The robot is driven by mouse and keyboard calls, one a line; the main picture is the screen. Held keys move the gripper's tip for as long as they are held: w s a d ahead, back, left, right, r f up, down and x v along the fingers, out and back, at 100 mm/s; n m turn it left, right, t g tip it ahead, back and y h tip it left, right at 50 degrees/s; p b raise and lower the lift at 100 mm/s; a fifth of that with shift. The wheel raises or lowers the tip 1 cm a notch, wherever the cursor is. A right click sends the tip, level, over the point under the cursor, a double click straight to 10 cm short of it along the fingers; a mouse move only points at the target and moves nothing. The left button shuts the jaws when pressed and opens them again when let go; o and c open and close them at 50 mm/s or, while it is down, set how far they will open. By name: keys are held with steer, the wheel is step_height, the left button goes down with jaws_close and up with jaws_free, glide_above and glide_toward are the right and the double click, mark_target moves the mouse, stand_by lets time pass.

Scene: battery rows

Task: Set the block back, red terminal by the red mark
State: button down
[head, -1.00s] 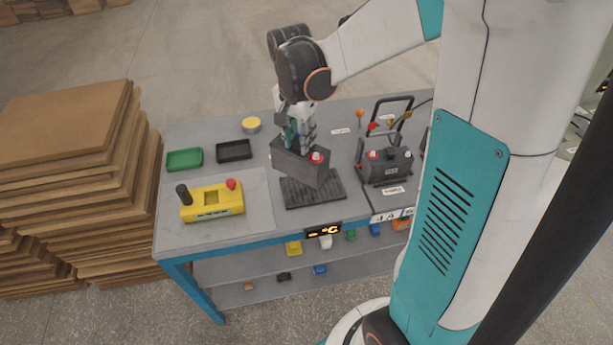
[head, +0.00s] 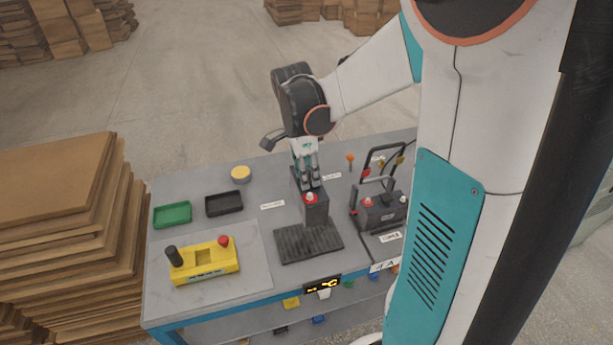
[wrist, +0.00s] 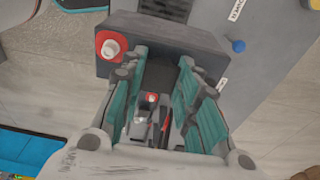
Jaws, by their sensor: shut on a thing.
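My gripper (head: 309,183) points down and is shut on a dark grey block (head: 315,212). The block has a red terminal (head: 310,197) with a pale post at the end facing the head camera. The wrist view shows the block (wrist: 190,48) crosswise beyond my fingers (wrist: 160,80), with the red terminal (wrist: 110,46) at its left end. My fingers hide part of its top. In the head view the block appears at the back edge of a black ribbed tray (head: 308,243); I cannot tell its exact height. I cannot make out a red mark on the tray.
A charger-like device (head: 380,210) with handles and a red terminal stands right of the tray. A yellow box (head: 205,262) with a red knob is at left. Green (head: 172,215) and black (head: 224,204) trays and a yellow round tin (head: 241,174) lie behind it.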

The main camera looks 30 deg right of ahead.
step_height(320, 180, down, 15)
steer(key=b, duration=0.4)
steer(key=shift+f, duration=0.3)
steer(key=c, duration=1.2)
jaws_free()
steer(key=r+p, duration=0.1)
steer(key=r, duration=0.3)
steer(key=a+r+p, duration=0.1)
steer(key=r, duration=0.3)
steer(key=r+p, duration=0.1)
steer(key=r, duration=0.3)
steer(key=shift+w+a+r, duration=0.1)
steer(key=shift+w+a, duration=0.05)
steer(key=shift+a, duration=0.1)
